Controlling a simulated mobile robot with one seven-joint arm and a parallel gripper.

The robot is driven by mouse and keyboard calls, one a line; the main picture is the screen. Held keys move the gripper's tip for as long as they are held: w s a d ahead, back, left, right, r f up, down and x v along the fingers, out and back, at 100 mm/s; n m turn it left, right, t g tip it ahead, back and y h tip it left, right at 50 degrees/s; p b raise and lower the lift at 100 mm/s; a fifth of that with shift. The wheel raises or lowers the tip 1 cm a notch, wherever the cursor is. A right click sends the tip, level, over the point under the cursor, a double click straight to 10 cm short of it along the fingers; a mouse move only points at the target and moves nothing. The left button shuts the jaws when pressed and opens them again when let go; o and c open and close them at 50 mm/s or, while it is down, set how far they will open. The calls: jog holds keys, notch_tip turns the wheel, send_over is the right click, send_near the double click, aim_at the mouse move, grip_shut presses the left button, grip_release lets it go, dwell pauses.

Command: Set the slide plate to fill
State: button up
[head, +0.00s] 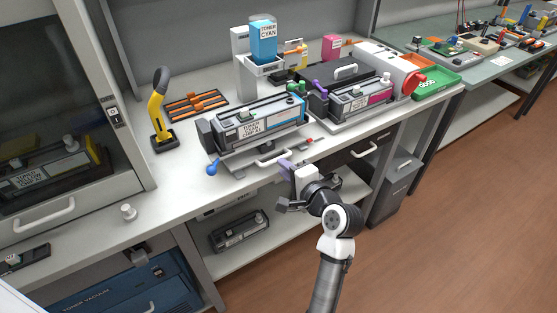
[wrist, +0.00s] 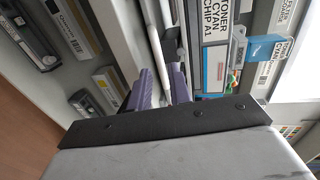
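The slide plate (head: 238,158) is a pale plate under the grey toner cartridge (head: 258,124) labelled "TONER CYAN CHIP A1". A light bar handle (head: 272,158) is at its front edge. The fill tower (head: 243,62) with a cyan toner bottle (head: 263,42) stands behind it. My gripper (head: 284,165) has its purple fingertips at the front of the bench, close to the handle's right part. In the wrist view the two purple fingers (wrist: 164,88) are close together with a pale bar (wrist: 153,32) running toward the narrow gap. I cannot tell whether they hold it.
A second station with a magenta cartridge (head: 362,99) is to the right. A blue-knobbed lever (head: 212,168) sticks out at the plate's left. A yellow-handled tool (head: 158,110) and orange tool tray (head: 194,103) stand farther left. A lower shelf holds another cartridge (head: 240,231).

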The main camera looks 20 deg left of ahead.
aim_at(264, 145)
jog(key=shift+p+x, duration=0.3)
jog(key=shift+x, duration=1.65)
grip_shut()
jog(key=shift+a, duration=0.1)
